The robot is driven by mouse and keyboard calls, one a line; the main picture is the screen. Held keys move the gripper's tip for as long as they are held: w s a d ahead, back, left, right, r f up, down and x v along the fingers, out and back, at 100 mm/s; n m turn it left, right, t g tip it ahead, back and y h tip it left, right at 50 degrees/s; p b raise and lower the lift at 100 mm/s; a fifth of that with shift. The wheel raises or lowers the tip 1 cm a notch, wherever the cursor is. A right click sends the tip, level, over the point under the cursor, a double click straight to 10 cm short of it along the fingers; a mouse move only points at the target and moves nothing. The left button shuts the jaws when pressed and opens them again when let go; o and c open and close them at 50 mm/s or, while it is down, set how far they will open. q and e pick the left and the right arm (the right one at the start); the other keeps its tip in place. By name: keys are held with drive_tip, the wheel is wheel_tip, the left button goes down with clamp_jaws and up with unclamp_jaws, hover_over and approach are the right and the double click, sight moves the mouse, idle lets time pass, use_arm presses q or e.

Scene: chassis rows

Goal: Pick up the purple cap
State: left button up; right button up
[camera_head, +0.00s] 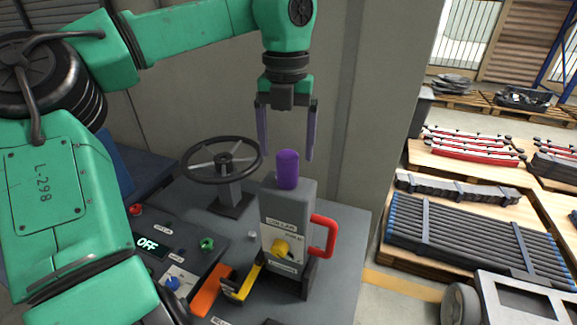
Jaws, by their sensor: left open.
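The purple cap (288,169) is a small upright cylinder with a rounded top. It sits on top of a grey box-shaped post (289,215) on the workbench, near the middle of the view. My left gripper (287,150) hangs straight down above the cap. Its two fingers are spread wide, one on each side of the cap as seen here, with nothing between them at fingertip height but the cap's top. I cannot tell whether the fingers line up with the cap in depth. My right gripper is not in view.
The post carries a red handle (325,236) and a yellow knob (281,247). A dark handwheel (222,160) stands close on its left. A control panel with an OFF display (148,245) lies further left. A grey wall rises behind. Pallets with stacked bars (470,237) are at right.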

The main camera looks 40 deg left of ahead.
sight(287, 154)
use_arm(q)
wheel_tip(287, 154, down, 4)
drive_tip(key=shift+w+f+p, duration=0.15)
drive_tip(key=shift+p, duration=0.55)
drive_tip(key=shift+s+a+f, duration=0.1)
drive_tip(key=shift+s, duration=0.15)
drive_tip(key=c, duration=0.3)
drive_tip(key=shift+w, duration=0.15)
drive_tip(key=c, duration=0.5)
clamp_jaws()
drive_tip(key=shift+r, duration=0.45)
wheel_tip(287, 154, up, 8)
drive_tip(key=shift+f+b, duration=0.1)
drive_tip(key=shift+b, duration=0.65)
wheel_tip(287, 154, up, 8)
drive_tip(key=p, duration=0.7)
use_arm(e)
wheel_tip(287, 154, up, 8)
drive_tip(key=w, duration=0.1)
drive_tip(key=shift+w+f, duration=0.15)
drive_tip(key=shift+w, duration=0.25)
use_arm(q)
drive_tip(key=shift+f, duration=0.1)
